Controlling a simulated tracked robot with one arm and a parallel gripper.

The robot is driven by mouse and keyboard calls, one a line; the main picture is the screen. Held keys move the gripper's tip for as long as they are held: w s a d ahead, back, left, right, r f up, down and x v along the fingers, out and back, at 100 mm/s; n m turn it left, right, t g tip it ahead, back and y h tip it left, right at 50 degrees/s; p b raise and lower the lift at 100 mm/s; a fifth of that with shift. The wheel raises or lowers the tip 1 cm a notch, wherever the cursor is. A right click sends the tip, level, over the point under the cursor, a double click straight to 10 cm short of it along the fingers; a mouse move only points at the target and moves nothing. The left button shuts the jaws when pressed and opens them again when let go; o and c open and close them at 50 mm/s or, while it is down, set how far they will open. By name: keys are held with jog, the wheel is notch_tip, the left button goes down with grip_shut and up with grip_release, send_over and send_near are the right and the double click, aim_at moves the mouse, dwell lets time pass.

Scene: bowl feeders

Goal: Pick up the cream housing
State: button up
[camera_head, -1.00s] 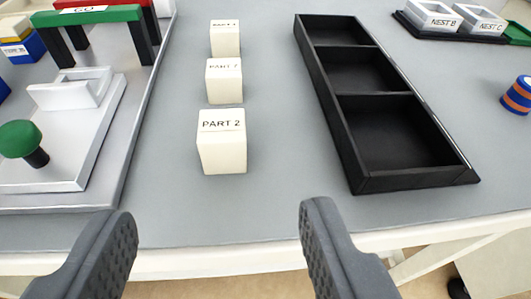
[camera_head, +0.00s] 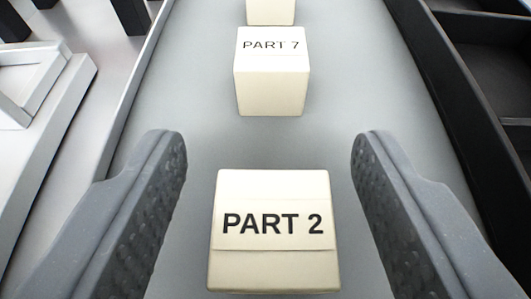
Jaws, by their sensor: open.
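A cream block labelled "PART 2" (camera_head: 270,265) is at the bottom middle of the picture. My gripper (camera_head: 268,150) is open, with one dark grey finger to the left of this block and one to the right. A gap of grey surface shows on both sides, so the fingers look apart from it. A second cream block labelled "PART 7" (camera_head: 269,85) stands farther back, beyond the fingertips. A third cream block (camera_head: 271,11) is cut off by the top edge, and its label is out of view. No block is named "housing" in the picture.
The blocks stand in a row on a grey tabletop (camera_head: 195,100). A black compartment tray (camera_head: 445,95) runs along the right. A pale grey fixture with a raised edge (camera_head: 95,140) runs along the left. The strip between them is clear apart from the blocks.

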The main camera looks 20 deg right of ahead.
jog(key=shift+x, duration=0.8)
jog(key=c, duration=1)
jog(key=shift+r, duration=0.1)
jog(key=shift+c, duration=0.2)
